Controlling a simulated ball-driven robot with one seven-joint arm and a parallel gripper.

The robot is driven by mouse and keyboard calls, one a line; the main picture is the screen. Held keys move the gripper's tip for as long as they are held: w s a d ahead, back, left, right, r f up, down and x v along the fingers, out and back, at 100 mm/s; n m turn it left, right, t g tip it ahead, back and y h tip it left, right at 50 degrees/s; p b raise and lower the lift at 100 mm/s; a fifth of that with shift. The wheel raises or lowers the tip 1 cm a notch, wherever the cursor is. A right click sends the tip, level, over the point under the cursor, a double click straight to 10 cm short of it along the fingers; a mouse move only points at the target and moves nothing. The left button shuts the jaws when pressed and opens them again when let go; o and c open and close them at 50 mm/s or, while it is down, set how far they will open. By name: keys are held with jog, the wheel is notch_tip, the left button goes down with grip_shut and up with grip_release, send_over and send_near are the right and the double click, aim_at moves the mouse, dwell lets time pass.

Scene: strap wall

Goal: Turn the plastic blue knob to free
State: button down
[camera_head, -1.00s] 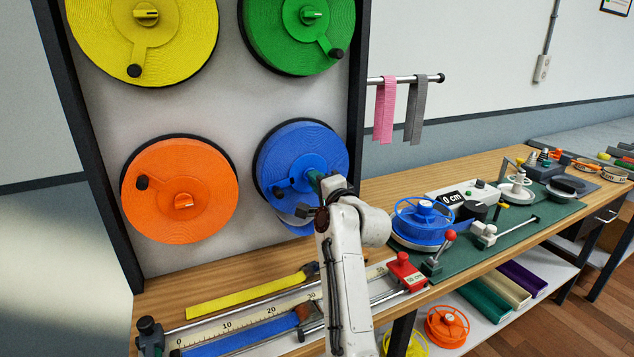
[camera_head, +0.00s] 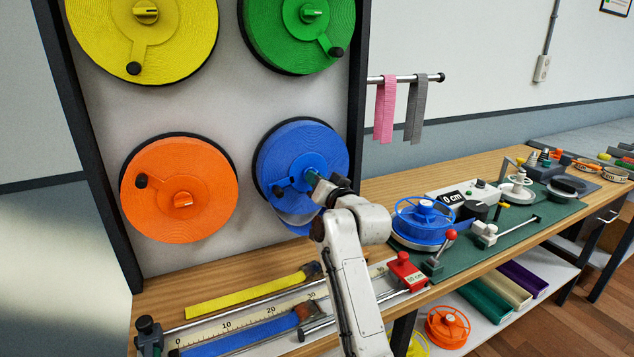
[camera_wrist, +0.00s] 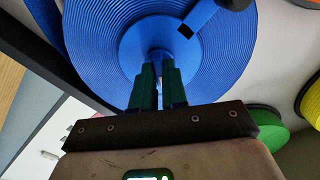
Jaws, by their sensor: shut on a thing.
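The blue strap reel (camera_head: 280,155) hangs at the lower right of the wall panel, with a dark crank handle (camera_head: 278,191) at its left. My gripper (camera_head: 312,178) reaches its hub from the lower right. In the wrist view the green fingers (camera_wrist: 158,80) are close together at the centre of the blue reel (camera_wrist: 90,40), shut on the blue knob (camera_wrist: 158,55). Only a little of the knob shows between the fingertips, so its turned angle cannot be told. In the head view my gripper hides the knob.
Yellow (camera_head: 170,60), green (camera_head: 270,40) and orange (camera_head: 215,205) reels share the panel. A rail (camera_head: 405,78) with pink and grey straps sticks out at right. Below, the bench holds a measuring rule (camera_head: 250,318), a red block (camera_head: 406,272) and a blue spool (camera_head: 420,225).

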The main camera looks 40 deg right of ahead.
jog(key=n, duration=0.5)
jog(key=shift+f+n, duration=0.15)
jog(key=shift+n, duration=0.25)
jog(key=shift+b, duration=0.3)
jog(key=c, duration=1.2)
grip_release()
jog(key=shift+o, duration=0.2)
jog(key=shift+s, duration=0.1)
jog(key=v, duration=1)
jog(key=shift+s+b, duration=0.3)
jog(key=shift+b, duration=0.05)
jog(key=shift+a, duration=0.15)
